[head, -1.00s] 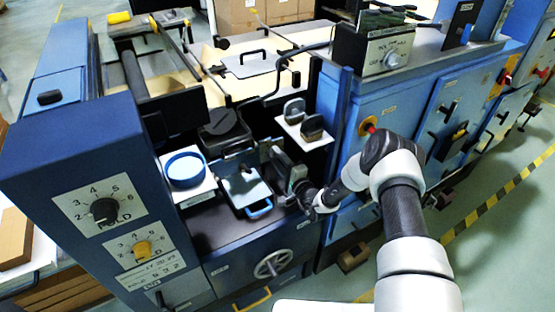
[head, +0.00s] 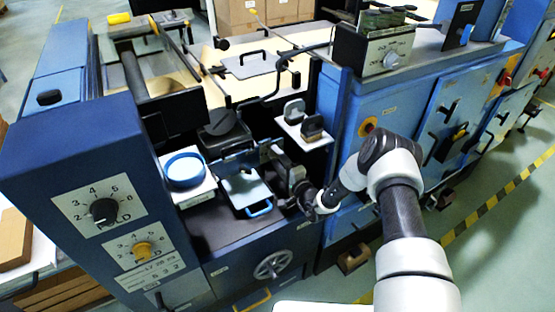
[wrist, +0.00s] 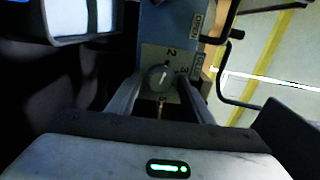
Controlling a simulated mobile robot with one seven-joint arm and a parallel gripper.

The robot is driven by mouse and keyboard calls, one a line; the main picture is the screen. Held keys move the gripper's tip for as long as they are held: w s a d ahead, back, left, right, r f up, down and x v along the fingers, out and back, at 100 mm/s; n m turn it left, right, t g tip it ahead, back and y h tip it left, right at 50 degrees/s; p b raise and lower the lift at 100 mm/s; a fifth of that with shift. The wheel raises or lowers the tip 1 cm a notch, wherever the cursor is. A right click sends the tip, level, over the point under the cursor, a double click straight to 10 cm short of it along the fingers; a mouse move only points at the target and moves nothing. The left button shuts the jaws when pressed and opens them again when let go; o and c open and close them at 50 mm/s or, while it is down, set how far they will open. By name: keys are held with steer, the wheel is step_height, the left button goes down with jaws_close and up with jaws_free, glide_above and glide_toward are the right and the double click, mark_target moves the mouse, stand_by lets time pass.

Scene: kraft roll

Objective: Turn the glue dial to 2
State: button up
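A round grey dial (wrist: 159,77) sits on a pale plate (wrist: 176,55) in the wrist view, with a 2 above it and a 3 to its upper right. A light mark on the dial points up and slightly right; the exact setting is hard to read. My gripper (wrist: 160,94) is open, with one finger on each side of the dial; whether they touch it cannot be told. In the head view my gripper (head: 284,172) is down by the machine, and this dial is hidden there.
The left blue panel carries a black dial (head: 103,211) and a yellow dial (head: 142,248), both on numbered plates. A handwheel (head: 273,264) is below. A blue ring (head: 185,169) and a grey plate with blue handle (head: 246,189) stand left of my gripper. Blue cabinets are at right.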

steer(key=shift+s, duration=0.1)
steer(key=v, duration=1.7)
steer(key=shift+d, duration=0.15)
